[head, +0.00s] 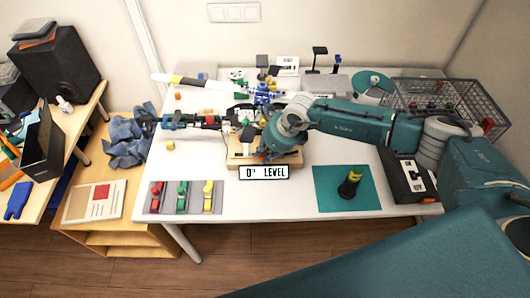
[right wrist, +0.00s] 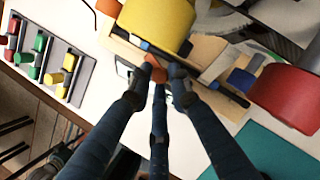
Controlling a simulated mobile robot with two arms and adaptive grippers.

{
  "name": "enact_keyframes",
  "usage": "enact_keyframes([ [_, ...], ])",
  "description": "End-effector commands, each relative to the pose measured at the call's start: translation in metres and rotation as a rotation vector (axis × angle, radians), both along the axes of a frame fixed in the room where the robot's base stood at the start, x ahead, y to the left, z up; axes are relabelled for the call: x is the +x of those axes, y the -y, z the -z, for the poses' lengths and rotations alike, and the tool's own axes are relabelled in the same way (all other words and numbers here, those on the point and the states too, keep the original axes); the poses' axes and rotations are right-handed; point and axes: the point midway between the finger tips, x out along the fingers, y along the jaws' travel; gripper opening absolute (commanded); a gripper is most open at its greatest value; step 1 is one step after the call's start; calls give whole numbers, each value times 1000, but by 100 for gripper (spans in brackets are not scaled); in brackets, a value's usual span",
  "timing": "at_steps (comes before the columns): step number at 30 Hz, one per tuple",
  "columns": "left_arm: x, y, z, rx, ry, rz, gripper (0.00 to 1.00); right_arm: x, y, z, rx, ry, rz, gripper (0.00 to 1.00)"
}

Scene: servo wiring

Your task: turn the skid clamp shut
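The helicopter model (head: 205,121) stands on a wooden stand (head: 237,160) in the middle of the table, its tail pointing left. My right gripper (head: 266,150) reaches down at the stand's front from the right, partly hidden by its own arm. In the right wrist view, its fingertips (right wrist: 160,74) are close together with a small orange piece, seemingly the skid clamp (right wrist: 155,66), between them, touching both fingers. The clamp's turn angle is not clear. It cannot be made out in the head view. My left gripper is not in view.
A "0° LEVEL" sign (head: 264,172) sits at the stand's front. A wire basket (head: 455,99) stands at the back right.

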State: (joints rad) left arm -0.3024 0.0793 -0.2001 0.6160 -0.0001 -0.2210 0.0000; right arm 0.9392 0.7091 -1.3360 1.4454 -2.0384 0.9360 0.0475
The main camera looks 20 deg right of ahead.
Motion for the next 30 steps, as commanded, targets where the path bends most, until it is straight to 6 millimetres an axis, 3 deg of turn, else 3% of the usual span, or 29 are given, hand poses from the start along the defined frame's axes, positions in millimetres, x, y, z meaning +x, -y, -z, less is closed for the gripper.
enact_keyframes([
  [6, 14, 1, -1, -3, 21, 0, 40, 1, 1, 0, 0, 2, 2, 0],
  [11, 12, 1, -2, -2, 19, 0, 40, -1, -1, 0, -1, 0, 53, 0],
  [21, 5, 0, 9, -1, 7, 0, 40, -1, -3, 1, 0, 3, 344, 0],
  [30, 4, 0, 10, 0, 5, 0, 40, 0, -2, -2, -1, 5, 400, 0],
])
